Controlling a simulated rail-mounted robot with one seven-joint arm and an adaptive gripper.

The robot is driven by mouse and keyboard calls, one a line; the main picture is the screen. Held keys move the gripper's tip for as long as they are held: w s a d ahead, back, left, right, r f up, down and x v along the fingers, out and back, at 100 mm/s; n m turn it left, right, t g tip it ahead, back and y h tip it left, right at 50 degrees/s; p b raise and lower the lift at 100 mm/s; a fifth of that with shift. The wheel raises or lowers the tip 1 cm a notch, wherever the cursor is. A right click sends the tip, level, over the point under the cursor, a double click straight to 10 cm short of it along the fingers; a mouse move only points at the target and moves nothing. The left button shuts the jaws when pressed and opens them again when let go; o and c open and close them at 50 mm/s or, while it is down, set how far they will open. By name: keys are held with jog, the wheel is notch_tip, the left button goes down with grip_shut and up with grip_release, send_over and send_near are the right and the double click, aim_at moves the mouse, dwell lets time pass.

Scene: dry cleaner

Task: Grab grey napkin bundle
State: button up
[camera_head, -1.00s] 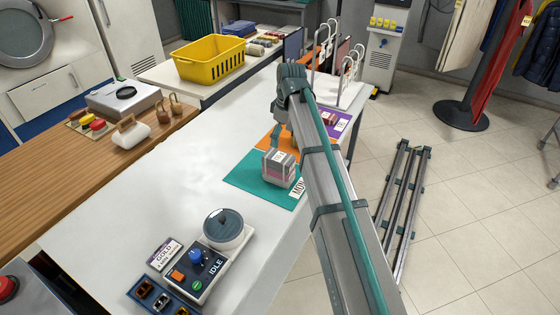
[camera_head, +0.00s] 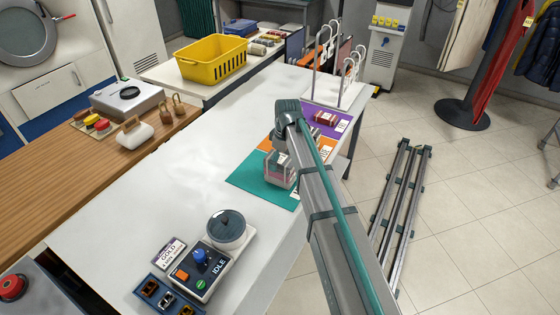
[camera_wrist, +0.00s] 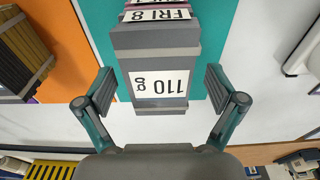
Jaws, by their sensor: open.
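My gripper (camera_wrist: 158,92) is open, with one finger on each side of the bundle in the wrist view. Gaps show between the fingers and the bundle's sides. In the head view my gripper (camera_head: 281,172) is low over the teal mat at the bundle.
A darker bundle (camera_wrist: 22,55) lies on the orange mat (camera_wrist: 75,50) beside the teal one. A reddish bundle (camera_head: 326,117) is on the purple mat (camera_head: 342,127). A control box (camera_head: 200,270) stands at the near end; the white counter (camera_head: 170,185) left of the mats is clear.

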jog(key=shift+f, duration=0.35)
jog(key=c, duration=1.3)
jog(key=shift+r, duration=0.1)
